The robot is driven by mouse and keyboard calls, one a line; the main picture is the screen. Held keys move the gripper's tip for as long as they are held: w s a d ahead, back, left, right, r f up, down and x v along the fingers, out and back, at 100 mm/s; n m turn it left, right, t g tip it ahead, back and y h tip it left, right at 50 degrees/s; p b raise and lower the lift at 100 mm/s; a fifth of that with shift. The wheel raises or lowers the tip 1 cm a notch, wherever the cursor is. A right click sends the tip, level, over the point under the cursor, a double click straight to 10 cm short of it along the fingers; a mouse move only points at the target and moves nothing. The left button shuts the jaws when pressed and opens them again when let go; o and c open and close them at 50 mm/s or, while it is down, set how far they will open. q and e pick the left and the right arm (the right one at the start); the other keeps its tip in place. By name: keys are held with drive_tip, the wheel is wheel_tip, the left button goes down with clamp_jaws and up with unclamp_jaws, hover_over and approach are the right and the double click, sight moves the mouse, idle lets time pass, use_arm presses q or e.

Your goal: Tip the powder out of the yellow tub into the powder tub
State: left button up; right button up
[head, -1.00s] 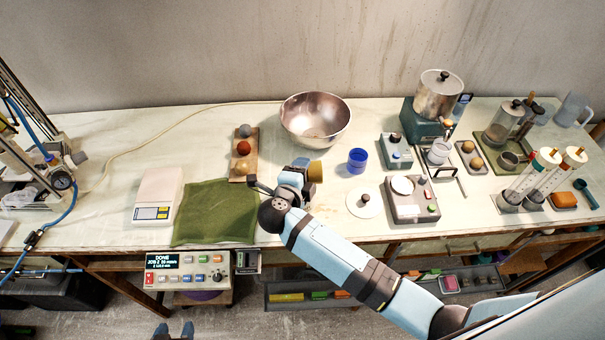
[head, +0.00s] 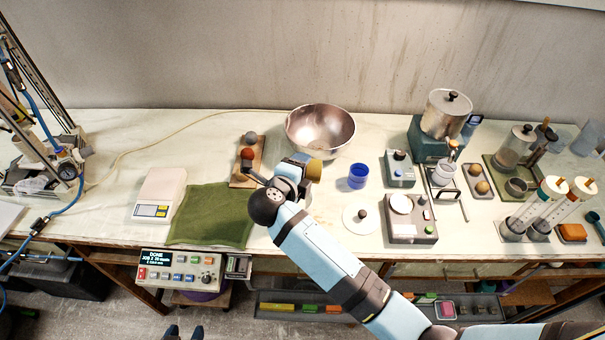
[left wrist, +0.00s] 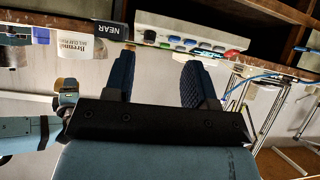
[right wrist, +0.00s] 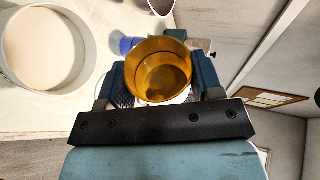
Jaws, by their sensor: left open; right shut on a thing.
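My right gripper (head: 308,172) is shut on the yellow tub (head: 314,169), held above the bench in front of the steel bowl. The right wrist view shows the yellow tub (right wrist: 157,62) between both fingers, its round opening towards the camera; I cannot tell how much powder is inside. A white round tub (right wrist: 7,60) with flat, pale contents stands at the left of that view; I cannot pick it out in the head view. My left gripper (left wrist: 157,80) is open and empty, near the bench front; its fingertips (head: 184,331) show at the bottom of the head view.
The steel bowl (head: 320,128) and blue tub (head: 358,176) stand close to the yellow tub. A board with balls (head: 247,170), green cloth (head: 212,215) and white scale (head: 160,190) lie to the left. A round white lid (head: 355,222) and several devices are to the right.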

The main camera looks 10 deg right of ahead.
sight(320, 167)
drive_tip(key=shift+s+d+r+m+y, duration=0.1)
drive_tip(key=shift+d+r+m+y, duration=0.25)
drive_tip(key=shift+m+y, duration=0.2)
drive_tip(key=shift+s+d+r+m+y, duration=0.1)
drive_tip(key=shift+d+r+m+y, duration=0.2)
drive_tip(key=shift+m+y, duration=0.25)
drive_tip(key=m+y, duration=0.1)
drive_tip(key=d+r+m+y, duration=0.1)
drive_tip(key=m+y, duration=0.1)
drive_tip(key=shift+s+d+r+t, duration=0.25)
drive_tip(key=shift+d+r+t, duration=0.05)
drive_tip(key=shift+d+r, duration=0.05)
drive_tip(key=m+y, duration=0.1)
drive_tip(key=d+r+m+y, duration=0.1)
drive_tip(key=m+t+y, duration=0.1)
drive_tip(key=shift+s+d+r, duration=0.15)
drive_tip(key=shift+s+r, duration=0.05)
drive_tip(key=shift+r, duration=0.1)
drive_tip(key=shift+d+m+t+y+b, duration=0.1)
drive_tip(key=shift+m+t+y+b, duration=0.2)
drive_tip(key=shift+m+b, duration=0.25)
drive_tip(key=shift+d+r+m+y, duration=0.1)
drive_tip(key=shift+r+m+y, duration=0.15)
drive_tip(key=shift+r+y, duration=0.1)
